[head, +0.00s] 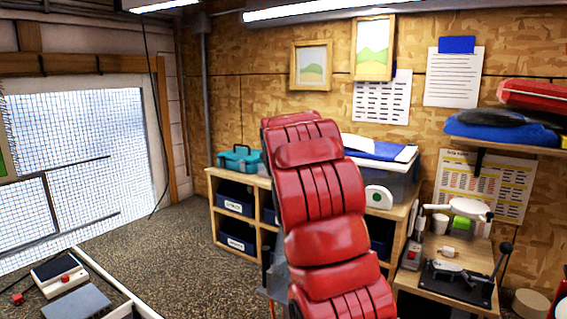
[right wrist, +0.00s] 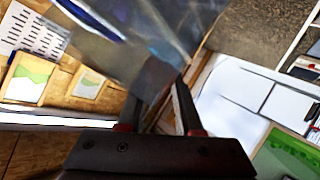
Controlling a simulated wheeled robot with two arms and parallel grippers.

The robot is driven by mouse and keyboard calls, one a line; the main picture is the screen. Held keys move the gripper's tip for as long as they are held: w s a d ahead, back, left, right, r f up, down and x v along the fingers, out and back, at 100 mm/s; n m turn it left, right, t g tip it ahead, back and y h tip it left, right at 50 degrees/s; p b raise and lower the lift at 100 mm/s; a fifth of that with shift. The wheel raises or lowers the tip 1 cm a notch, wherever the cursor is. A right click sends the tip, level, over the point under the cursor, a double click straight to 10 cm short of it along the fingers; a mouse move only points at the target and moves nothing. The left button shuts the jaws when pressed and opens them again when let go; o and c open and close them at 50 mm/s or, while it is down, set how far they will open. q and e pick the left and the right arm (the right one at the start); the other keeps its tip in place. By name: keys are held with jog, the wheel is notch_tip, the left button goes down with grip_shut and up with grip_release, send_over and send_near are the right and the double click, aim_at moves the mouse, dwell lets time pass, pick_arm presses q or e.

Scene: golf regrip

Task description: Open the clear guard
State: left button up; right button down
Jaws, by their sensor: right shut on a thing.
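The clear guard (right wrist: 130,38) shows in the right wrist view as a see-through sheet with a blue streak along it, tilted across the top. My right gripper (right wrist: 160,85) is shut on the guard's near edge, with its two dark fingers reaching up to it. The exact contact is blurred. In the head view neither gripper shows, and I cannot make out the guard there. A large red segmented shape fills the middle of the head view and hides what is behind it.
A wooden shelf unit (head: 214,210) with dark bins stands at the back. A bench at the right holds a black clamp-like fixture (head: 457,283) and a white cup (head: 440,223). A low table (head: 130,292) at lower left carries small devices. Open floor (head: 180,245) lies between.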

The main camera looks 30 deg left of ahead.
jog(key=shift+s+a+f+g, duration=0.15)
jog(key=shift+a+f, duration=0.1)
jog(key=shift+f, duration=0.3)
jog(key=shift+s+a+f+g, duration=0.15)
jog(key=shift+a+f, duration=0.05)
jog(key=shift+f, duration=0.3)
jog(key=c, duration=0.8)
grip_release()
jog(key=shift+s, duration=0.1)
jog(key=shift+o, duration=1.2)
jog(key=shift+a, duration=0.15)
jog(key=shift+r, duration=0.1)
jog(key=shift+w+r, duration=0.15)
jog(key=shift+w, duration=0.1)
jog(key=shift+w+r, duration=0.1)
jog(key=shift+r, duration=0.2)
